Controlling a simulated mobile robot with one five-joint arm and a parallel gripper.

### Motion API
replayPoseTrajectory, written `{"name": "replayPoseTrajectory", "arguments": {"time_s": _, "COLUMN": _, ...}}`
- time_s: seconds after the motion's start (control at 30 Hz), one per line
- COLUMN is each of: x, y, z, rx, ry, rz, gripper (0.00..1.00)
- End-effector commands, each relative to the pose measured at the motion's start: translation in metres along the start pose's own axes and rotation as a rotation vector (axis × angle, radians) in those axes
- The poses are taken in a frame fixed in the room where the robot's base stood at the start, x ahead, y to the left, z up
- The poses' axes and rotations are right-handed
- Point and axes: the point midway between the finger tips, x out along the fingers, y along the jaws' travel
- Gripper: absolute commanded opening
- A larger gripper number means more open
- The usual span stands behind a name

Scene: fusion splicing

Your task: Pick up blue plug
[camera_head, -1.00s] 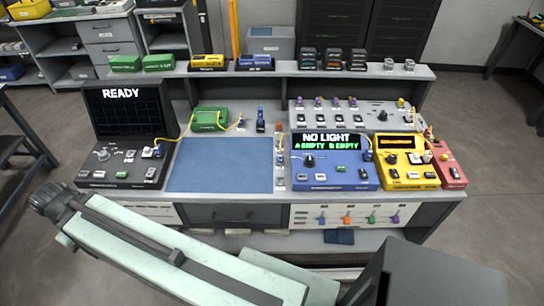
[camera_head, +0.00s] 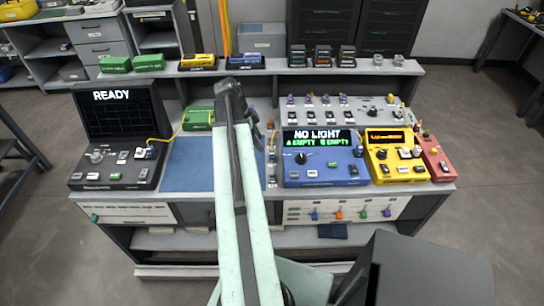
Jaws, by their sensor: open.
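My arm rises from the bottom of the view, and its dark upper joint (camera_head: 230,90) stands in front of the bench. A dark part beside it, seemingly my gripper (camera_head: 256,126), shows just right of the arm, over the back of the blue mat (camera_head: 187,165). It is mostly hidden behind the arm, and its fingertips are not clear. I see nothing held. The small upright blue plug behind the mat is covered or blurred by my arm and this dark part. Another small blue piece (camera_head: 358,151) sits at the right end of the blue meter (camera_head: 325,174).
The black READY unit (camera_head: 115,175) stands left. The green box (camera_head: 199,118) is partly behind my arm. The yellow unit (camera_head: 396,157) and red unit (camera_head: 436,158) stand right. A raised shelf (camera_head: 300,69) with small boxes runs behind. The mat's left part is clear.

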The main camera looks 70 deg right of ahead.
Motion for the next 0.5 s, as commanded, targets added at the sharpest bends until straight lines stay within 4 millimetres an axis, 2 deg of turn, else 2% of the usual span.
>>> {"name": "replayPoseTrajectory", "arguments": {"time_s": 0.03, "x": 0.005, "y": -0.001, "z": -0.015, "rx": 0.057, "ry": 0.007, "rz": 0.010, "gripper": 0.51}}
{"name": "replayPoseTrajectory", "arguments": {"time_s": 0.1, "x": 0.008, "y": 0.000, "z": -0.026, "rx": 0.102, "ry": 0.013, "rz": 0.016, "gripper": 0.51}}
{"name": "replayPoseTrajectory", "arguments": {"time_s": 0.23, "x": 0.012, "y": 0.001, "z": -0.027, "rx": 0.114, "ry": 0.014, "rz": 0.017, "gripper": 0.51}}
{"name": "replayPoseTrajectory", "arguments": {"time_s": 0.4, "x": 0.035, "y": 0.001, "z": -0.025, "rx": 0.113, "ry": 0.014, "rz": 0.017, "gripper": 0.51}}
{"name": "replayPoseTrajectory", "arguments": {"time_s": 0.5, "x": 0.038, "y": 0.002, "z": -0.026, "rx": 0.111, "ry": 0.014, "rz": 0.017, "gripper": 0.51}}
